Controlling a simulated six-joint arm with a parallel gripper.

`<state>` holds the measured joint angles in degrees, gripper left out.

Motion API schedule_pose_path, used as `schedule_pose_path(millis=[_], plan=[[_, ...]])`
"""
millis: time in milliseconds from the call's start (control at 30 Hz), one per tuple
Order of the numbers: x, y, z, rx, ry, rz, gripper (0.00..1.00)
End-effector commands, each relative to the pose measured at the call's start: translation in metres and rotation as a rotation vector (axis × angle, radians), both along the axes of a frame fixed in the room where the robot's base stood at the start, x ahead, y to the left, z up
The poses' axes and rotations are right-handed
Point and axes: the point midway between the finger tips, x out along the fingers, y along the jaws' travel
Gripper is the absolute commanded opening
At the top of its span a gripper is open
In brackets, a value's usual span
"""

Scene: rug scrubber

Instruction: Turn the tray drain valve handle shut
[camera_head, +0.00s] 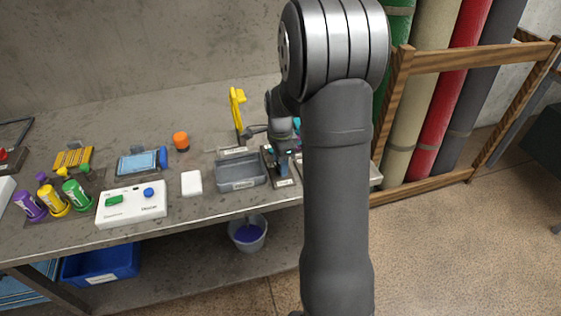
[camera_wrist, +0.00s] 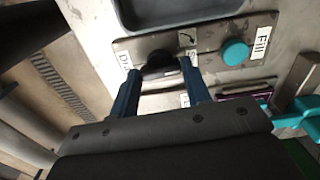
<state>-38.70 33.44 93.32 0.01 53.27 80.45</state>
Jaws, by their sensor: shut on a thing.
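A dark drain valve handle (camera_wrist: 158,62) sits on a metal plate in the wrist view, beside a label that begins with "D". My gripper (camera_wrist: 161,78) has its two blue fingers on either side of this handle and is shut on it. The fingers partly cover the handle and the labels, so its exact angle is hard to read. In the head view my gripper (camera_head: 283,165) is low over the bench, just right of the grey tray (camera_head: 240,184). My arm and gripper hide the handle there.
A teal round knob (camera_wrist: 235,52) with a "Fill" label is close to the right of the handle. A yellow upright tool (camera_head: 238,108) stands behind the tray. A white block (camera_head: 191,183) and a white control box (camera_head: 131,204) lie to the left.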

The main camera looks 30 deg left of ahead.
Motion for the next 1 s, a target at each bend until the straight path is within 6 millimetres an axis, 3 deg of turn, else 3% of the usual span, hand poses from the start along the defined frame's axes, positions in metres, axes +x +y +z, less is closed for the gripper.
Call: schedule_pose_path(millis=[700,733,1000], plan=[[0.001,0.0005,0.0014,0.002,-0.003,-0.074,0.21],[0.001,0.0005,0.0014,0.002,-0.003,-0.074,0.49],[0.0005,0.0002,0.0007,0.001,-0.001,-0.072,0.53]])
